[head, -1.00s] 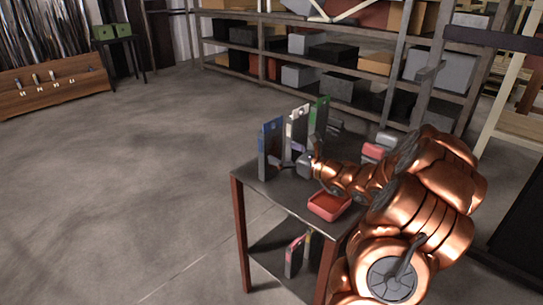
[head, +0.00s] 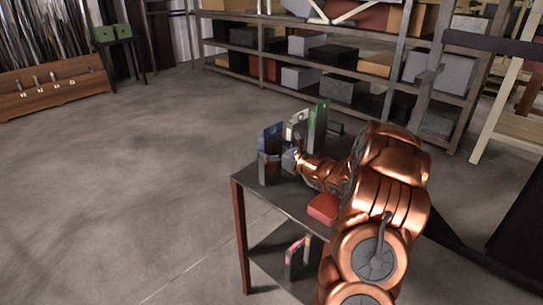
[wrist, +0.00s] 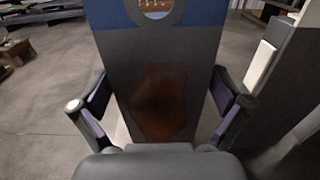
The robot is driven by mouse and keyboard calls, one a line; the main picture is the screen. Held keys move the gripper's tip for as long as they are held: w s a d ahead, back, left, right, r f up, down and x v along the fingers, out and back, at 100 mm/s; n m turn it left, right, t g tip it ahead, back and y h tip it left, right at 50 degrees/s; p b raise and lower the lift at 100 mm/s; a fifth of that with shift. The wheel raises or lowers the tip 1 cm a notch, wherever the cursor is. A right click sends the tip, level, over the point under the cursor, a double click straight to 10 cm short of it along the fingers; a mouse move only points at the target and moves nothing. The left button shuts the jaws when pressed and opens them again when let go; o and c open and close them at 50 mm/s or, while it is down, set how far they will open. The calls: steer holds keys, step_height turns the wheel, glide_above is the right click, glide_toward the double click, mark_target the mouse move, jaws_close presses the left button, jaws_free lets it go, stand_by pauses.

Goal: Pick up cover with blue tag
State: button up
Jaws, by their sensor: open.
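The cover with the blue tag (head: 271,140) stands upright on the dark table, at the left of a row of covers. In the wrist view the cover (wrist: 160,62) fills the middle, grey with a dark brownish patch, a blue band and a round hole at its top. My gripper (head: 272,157) is at this cover in the head view. In the wrist view my gripper (wrist: 160,108) is open, with one finger on each side of the cover. Whether the fingers touch its edges I cannot tell.
A white-tagged cover (head: 297,124) and a green-tagged cover (head: 318,125) stand just to the right. A red tray (head: 323,208) lies on the table (head: 262,188) near my arm. More covers (head: 294,258) stand on its lower shelf. The floor at left is clear.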

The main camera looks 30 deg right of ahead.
steer(key=shift+c, duration=0.4)
steer(key=c, duration=1.3)
steer(key=shift+c, duration=0.4)
steer(key=shift+r, duration=0.1)
